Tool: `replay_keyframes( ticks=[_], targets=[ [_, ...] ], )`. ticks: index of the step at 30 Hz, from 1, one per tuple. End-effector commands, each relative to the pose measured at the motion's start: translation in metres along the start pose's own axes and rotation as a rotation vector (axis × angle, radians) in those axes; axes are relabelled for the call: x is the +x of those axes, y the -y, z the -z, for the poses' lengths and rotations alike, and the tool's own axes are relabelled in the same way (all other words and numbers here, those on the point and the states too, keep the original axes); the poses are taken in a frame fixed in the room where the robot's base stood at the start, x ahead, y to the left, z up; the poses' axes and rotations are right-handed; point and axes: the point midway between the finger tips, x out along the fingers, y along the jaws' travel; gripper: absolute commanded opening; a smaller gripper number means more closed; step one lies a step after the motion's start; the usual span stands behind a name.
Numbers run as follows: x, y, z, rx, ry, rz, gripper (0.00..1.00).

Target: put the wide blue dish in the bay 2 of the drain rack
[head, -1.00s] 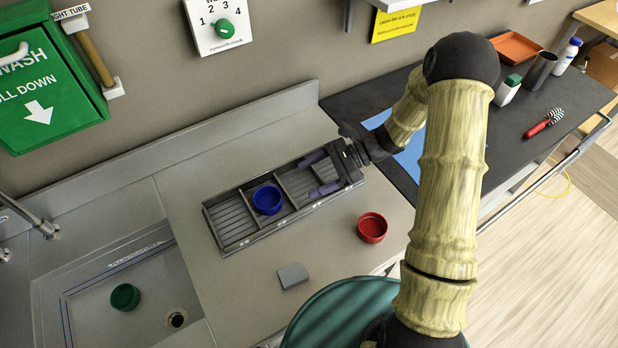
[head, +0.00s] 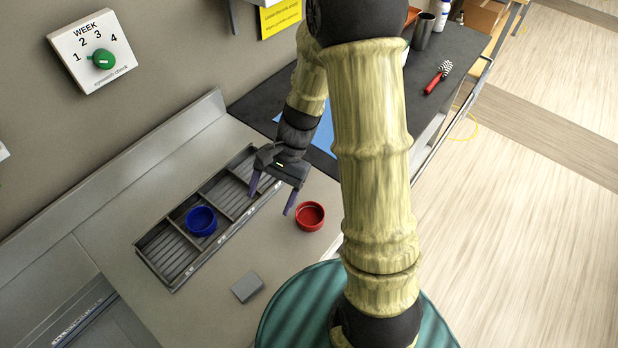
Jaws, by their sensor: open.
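The bay labels on the rack's front edge are too small to read. My gripper (head: 271,202) is open and empty, with its two purple fingers spread. It is over the rack's right end and front edge, apart from the blue dish and to the right of it. The right bay is partly hidden by my gripper.
A red dish (head: 310,216) stands on the counter just right of my gripper. A grey block (head: 247,287) lies in front of the rack. A dark bench (head: 262,112) with a blue sheet (head: 322,137) is behind. A red-handled brush (head: 435,82) lies on the bench.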

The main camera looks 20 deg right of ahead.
Motion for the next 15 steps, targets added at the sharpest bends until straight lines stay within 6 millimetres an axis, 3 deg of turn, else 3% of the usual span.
replay_keyframes(
  ticks=[7, 15],
  targets=[
    [-0.043, -0.049, -0.007, -0.383, -0.38, -0.163, 0.73],
    [-0.08, -0.071, -0.016, -0.737, -0.672, -0.282, 0.73]
  ],
)
